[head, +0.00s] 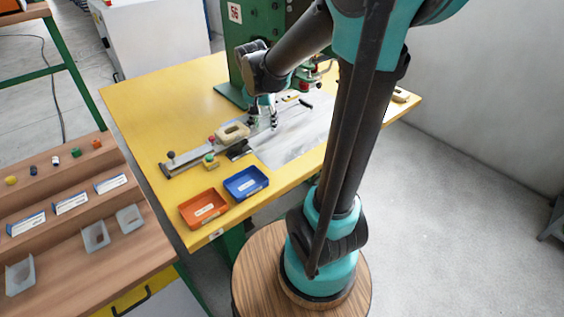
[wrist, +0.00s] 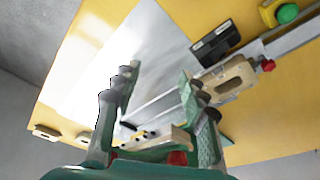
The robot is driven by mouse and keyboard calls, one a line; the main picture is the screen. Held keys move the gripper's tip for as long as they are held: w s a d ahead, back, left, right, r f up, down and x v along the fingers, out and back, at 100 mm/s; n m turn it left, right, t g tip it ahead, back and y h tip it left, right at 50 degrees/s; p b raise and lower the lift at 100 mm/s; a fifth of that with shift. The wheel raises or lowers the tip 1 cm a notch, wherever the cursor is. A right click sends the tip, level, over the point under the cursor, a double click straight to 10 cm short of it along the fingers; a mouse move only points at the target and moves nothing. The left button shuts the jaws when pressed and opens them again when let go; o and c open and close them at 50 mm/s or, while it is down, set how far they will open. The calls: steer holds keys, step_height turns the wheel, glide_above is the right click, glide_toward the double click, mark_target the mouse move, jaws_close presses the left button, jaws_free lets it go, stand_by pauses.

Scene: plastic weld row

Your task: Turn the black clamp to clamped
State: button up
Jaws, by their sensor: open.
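A dark lever with a black grip (head: 305,103) lies near the press, low over the metal plate, to the right of my gripper in the head view. It appears to be the black clamp, but its clamped or open position is unclear. My gripper (head: 270,122) is over the workpiece area beside the beige block (head: 232,131). In the wrist view my gripper (wrist: 157,82) has its two fingers spread wide, with nothing between them. A beige block (wrist: 230,82) on the rail is beyond the right finger. The arm hides part of the fixture in the head view.
The yellow table (head: 140,110) carries a metal plate (head: 295,138), an orange tray (head: 204,208) and a blue tray (head: 245,182). A green button (head: 210,160) and a flat black item (head: 238,150) are near the rail. The green press (head: 262,45) stands behind.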

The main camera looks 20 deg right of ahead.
steer(key=s+d+f+n+t+y, duration=0.1)
steer(key=s+f+n, duration=0.4)
steer(key=s, duration=0.8)
steer(key=shift+d+f, duration=0.6)
steer(key=shift+f, duration=0.25)
